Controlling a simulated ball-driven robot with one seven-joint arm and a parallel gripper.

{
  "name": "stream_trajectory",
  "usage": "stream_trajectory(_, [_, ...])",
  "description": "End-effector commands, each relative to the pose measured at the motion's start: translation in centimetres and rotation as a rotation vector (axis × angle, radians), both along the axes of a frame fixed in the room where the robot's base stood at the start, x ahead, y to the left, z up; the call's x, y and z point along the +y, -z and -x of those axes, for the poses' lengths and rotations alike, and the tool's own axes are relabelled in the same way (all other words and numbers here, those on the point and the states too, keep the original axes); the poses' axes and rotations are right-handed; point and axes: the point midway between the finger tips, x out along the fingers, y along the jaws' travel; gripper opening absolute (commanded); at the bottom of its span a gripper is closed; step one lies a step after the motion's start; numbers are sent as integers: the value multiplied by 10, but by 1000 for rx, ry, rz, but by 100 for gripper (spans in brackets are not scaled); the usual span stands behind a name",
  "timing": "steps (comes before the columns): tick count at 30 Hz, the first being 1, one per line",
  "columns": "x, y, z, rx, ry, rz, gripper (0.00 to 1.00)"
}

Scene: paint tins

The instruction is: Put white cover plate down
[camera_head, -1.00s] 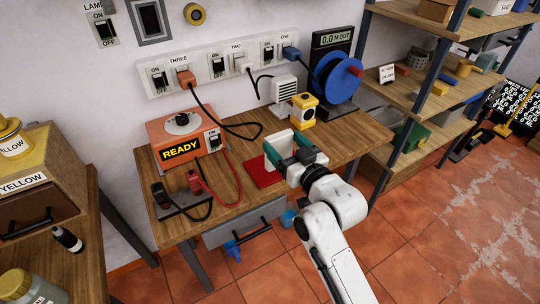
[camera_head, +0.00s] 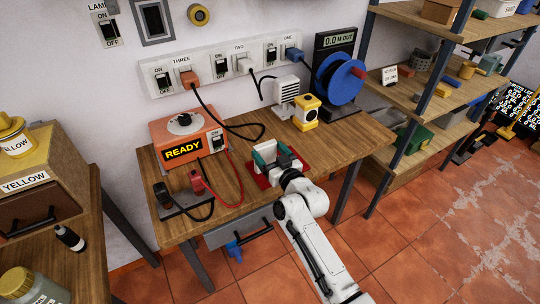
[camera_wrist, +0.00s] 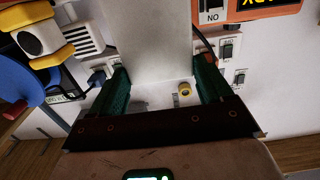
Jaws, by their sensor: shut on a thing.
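The white cover plate (camera_head: 268,147) is in my gripper (camera_head: 276,158), over the red mat (camera_head: 262,182) on the wooden bench. In the wrist view the plate (camera_wrist: 153,38) is a broad pale panel between the two green fingers of my gripper (camera_wrist: 160,88). The fingers are shut on its sides. In the head view the gripper hides much of the plate and the middle of the mat. I cannot tell whether the plate's lower edge touches the mat.
The orange READY box (camera_head: 187,141) and a stand with red and black handles (camera_head: 184,192) are to the left. A yellow-and-white device (camera_head: 306,112), a white vented box (camera_head: 286,92) and a blue reel (camera_head: 338,78) stand behind. Bare bench (camera_head: 345,140) lies to the right.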

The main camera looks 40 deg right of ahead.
Motion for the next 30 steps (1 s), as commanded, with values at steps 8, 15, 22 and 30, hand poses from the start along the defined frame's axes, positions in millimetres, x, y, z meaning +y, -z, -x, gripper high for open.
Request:
stream_trajectory(8, [0, 1, 0, -2, 0, 2, 43])
stream_trajectory(15, [0, 4, 0, -1, 0, 1, 87])
stream_trajectory(22, [0, 4, 0, -1, 0, 1, 100])
stream_trajectory(30, [1, 2, 2, 0, 0, 0, 100])
